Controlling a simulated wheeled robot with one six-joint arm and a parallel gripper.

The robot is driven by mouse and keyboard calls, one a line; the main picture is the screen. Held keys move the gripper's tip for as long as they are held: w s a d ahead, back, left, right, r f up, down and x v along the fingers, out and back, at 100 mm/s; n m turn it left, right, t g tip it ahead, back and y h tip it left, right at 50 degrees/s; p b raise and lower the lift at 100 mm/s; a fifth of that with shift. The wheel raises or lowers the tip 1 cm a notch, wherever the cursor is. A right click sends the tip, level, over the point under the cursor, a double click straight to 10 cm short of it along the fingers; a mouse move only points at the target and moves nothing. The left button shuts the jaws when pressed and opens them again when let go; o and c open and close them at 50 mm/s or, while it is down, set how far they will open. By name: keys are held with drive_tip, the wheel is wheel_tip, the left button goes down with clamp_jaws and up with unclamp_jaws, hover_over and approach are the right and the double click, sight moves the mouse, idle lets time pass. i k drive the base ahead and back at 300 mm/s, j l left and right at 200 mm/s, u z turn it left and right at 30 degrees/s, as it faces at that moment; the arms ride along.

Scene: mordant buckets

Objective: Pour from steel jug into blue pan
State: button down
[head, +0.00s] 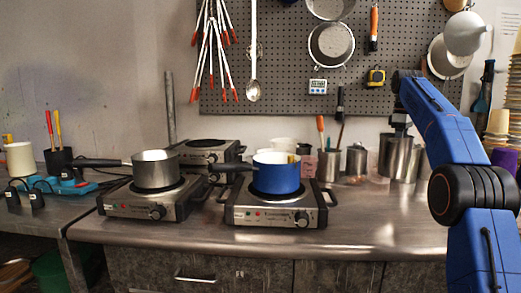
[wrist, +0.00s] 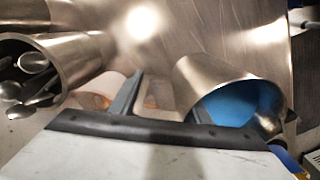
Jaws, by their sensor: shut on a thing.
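The blue pan (head: 277,178) sits on the front right hot plate, its dark handle pointing left; its inside is pale, and I cannot tell what it holds. The steel jug (head: 396,160) is at the back right of the bench, below my gripper (head: 399,132), and looks upright. In the wrist view the steel jug (wrist: 205,72) shows its open mouth with blue inside. My gripper (wrist: 195,108) is shut on the jug near its rim. One finger shows left of the jug; the other is mostly hidden by it.
A steel saucepan (head: 155,174) sits on the left hot plate (head: 135,206). A steel container of spoons (wrist: 85,55) stands left of the jug in the wrist view. The front right of the bench is clear.

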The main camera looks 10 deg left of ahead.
sight(275, 174)
drive_tip(key=j+z, duration=0.1)
drive_tip(key=j, duration=0.9)
drive_tip(key=j+z, duration=0.15)
drive_tip(key=j, duration=0.85)
drive_tip(key=k, duration=0.05)
